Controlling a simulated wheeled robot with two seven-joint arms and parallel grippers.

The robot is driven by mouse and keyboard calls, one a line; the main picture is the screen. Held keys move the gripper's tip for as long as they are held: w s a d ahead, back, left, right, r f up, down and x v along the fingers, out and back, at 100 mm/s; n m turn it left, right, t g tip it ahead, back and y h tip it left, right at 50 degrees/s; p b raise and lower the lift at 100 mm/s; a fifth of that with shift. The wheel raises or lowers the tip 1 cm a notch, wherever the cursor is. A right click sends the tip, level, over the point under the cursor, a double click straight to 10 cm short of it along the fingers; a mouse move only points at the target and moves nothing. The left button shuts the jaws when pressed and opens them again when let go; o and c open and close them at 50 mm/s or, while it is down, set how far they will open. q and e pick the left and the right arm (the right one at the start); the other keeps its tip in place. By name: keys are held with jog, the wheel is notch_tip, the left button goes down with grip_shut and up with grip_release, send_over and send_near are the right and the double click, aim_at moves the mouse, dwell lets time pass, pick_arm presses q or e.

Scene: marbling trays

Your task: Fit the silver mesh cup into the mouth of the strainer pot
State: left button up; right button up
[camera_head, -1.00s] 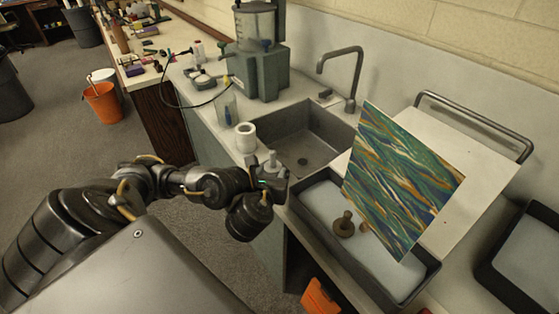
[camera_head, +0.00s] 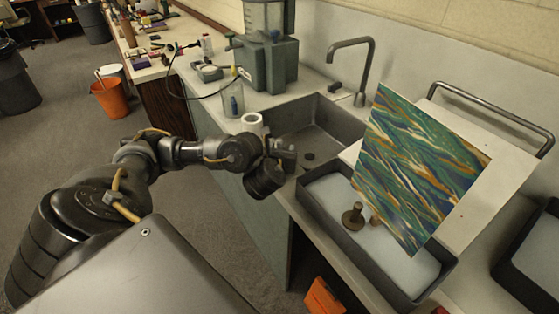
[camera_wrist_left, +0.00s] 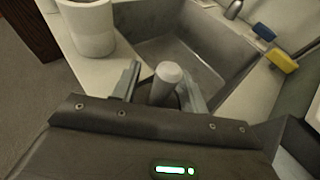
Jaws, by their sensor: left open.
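A pale grey, round-topped cylinder (camera_wrist_left: 168,84), which I take to be the silver mesh cup, shows in the left wrist view between the jaws of my left gripper (camera_wrist_left: 161,76). The gripper is open, with one finger on each side of it; I cannot tell whether they touch. No mesh can be made out. In the head view, my left gripper (camera_head: 284,150) is at the counter edge by the sink and mostly hides the cylinder. A white open-topped pot (camera_head: 252,123), likely the strainer pot, stands just behind it, also in the wrist view (camera_wrist_left: 90,32). My right gripper is out of view.
The sink (camera_head: 318,130) lies right of the pot, with a tall faucet (camera_head: 369,70). A clear beaker (camera_head: 233,100) stands behind the pot. A dark-rimmed tray (camera_head: 325,222) holds a brown knobbed piece (camera_head: 353,216); a marbled sheet (camera_head: 415,165) leans above it.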

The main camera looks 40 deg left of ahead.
pick_arm(q)
grip_shut()
dwell(0.3)
jog(key=shift+r, duration=0.1)
